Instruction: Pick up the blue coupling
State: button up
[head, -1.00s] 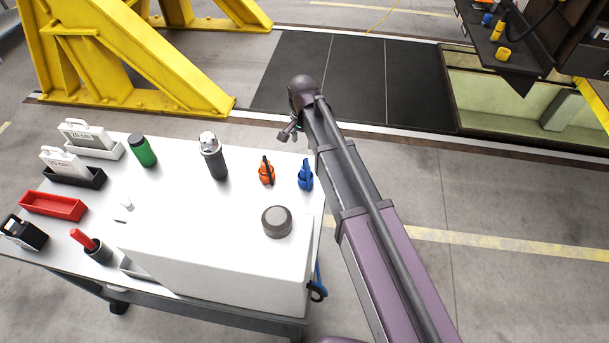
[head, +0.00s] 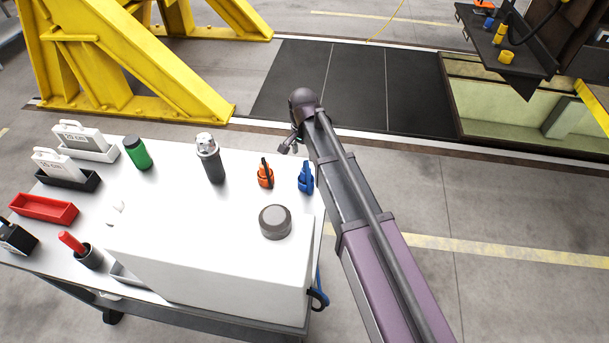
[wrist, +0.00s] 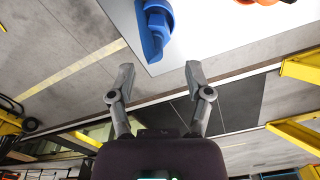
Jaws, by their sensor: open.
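The blue coupling (head: 306,177) stands on the white cart top near its right edge. It also shows in the wrist view (wrist: 152,27), at the top, beyond and between my open fingers. My gripper (head: 292,142) is just above and behind the coupling in the head view, partly hidden by the end of my arm. In the wrist view my gripper (wrist: 158,74) has its two fingers spread apart with nothing between them. The fingers do not touch the coupling.
An orange coupling (head: 265,174) stands just left of the blue one. A dark grey canister (head: 210,160), a green cylinder (head: 137,153) and a round grey knob (head: 275,222) are also on the cart (head: 200,260). Open floor lies right of the cart.

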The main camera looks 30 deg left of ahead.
aim_at(306, 162)
jog(key=shift+f, duration=0.1)
jog(key=f+b, duration=0.3)
jog(key=shift+w+d+f, duration=0.15)
jog(key=shift+w+d, duration=0.05)
jog(key=shift+d, duration=0.15)
jog(key=shift+f+b, duration=0.9)
jog(key=shift+b, duration=0.25)
jog(key=shift+c, duration=0.3)
grip_shut()
